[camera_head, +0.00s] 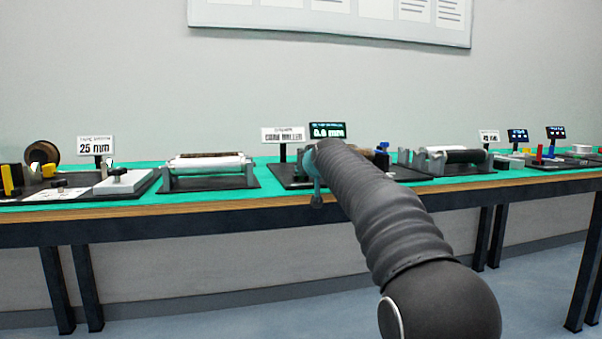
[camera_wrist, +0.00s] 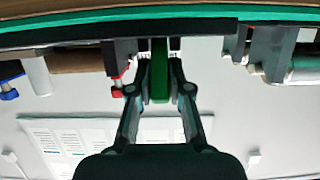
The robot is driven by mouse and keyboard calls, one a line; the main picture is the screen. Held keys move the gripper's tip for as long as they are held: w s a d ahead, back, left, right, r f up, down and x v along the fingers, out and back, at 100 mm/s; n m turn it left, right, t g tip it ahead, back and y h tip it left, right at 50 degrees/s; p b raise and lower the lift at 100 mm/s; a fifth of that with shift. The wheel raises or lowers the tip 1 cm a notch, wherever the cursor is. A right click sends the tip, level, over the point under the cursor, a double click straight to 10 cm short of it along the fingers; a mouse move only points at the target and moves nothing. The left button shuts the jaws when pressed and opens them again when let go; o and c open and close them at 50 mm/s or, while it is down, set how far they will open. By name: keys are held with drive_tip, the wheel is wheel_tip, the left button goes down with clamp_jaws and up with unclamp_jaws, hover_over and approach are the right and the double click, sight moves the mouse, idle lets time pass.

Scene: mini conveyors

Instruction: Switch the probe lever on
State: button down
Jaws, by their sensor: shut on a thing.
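In the wrist view, which is upside down, my gripper (camera_wrist: 160,72) has its two fingers closed on the sides of a green bar (camera_wrist: 159,88). The bar looks like the probe lever, but its label is not seen. Its base is hidden by the dark station edge. In the head view my arm covers the gripper and most of the middle station (camera_head: 290,181). A dark display (camera_head: 328,130) with green digits, seeming to read 0.0 mm, stands behind that station.
A red knob (camera_wrist: 117,82) sits close beside the fingers in the wrist view, and a blue knob (camera_wrist: 9,92) farther left. A roller station (camera_head: 207,166) and a 25 mm sign (camera_head: 95,145) stand left on the green-topped table. The floor in front is clear.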

idle(0.3)
drive_tip(key=c, duration=1.1)
unclamp_jaws()
drive_tip(key=shift+a, duration=0.1)
drive_tip(key=shift+s+d+r, duration=0.1)
drive_tip(key=shift+s+d, duration=0.1)
drive_tip(key=shift+s, duration=0.05)
drive_tip(key=v, duration=1.1)
drive_tip(key=shift+s, duration=0.2)
